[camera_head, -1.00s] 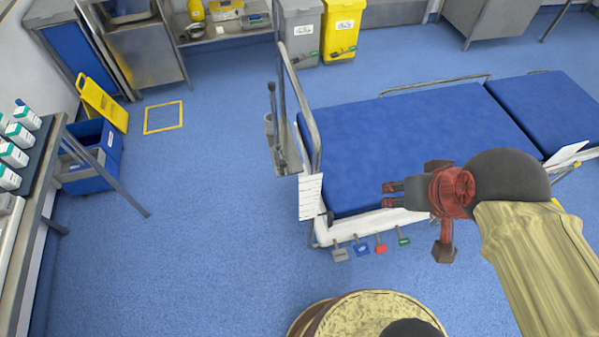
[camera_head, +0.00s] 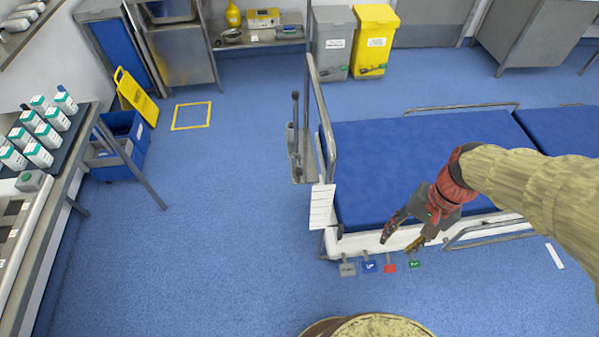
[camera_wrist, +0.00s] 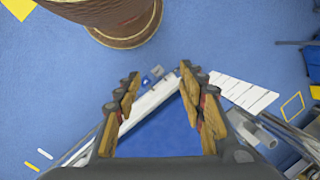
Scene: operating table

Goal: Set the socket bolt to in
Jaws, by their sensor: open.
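I cannot clearly pick out the socket bolt in either view. The operating table (camera_head: 420,150) has a blue top and a white lower frame. At its left end stands a grey bracket (camera_head: 303,172) with an upright pole and a dark-topped lever; a bolt there is too small to tell. My gripper (camera_head: 400,242) is open and empty, pointing down and left over the table's near edge, above the coloured tags. In the wrist view, its fingers (camera_wrist: 160,82) are spread with the table edge and blue top between them.
Grey, blue, red (camera_head: 389,267) and green tags hang along the near edge. A white card (camera_head: 321,206) is by the left rail. A side table with boxes (camera_head: 40,155) stands at far left, blue bins (camera_head: 122,140) behind it. The floor between is clear.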

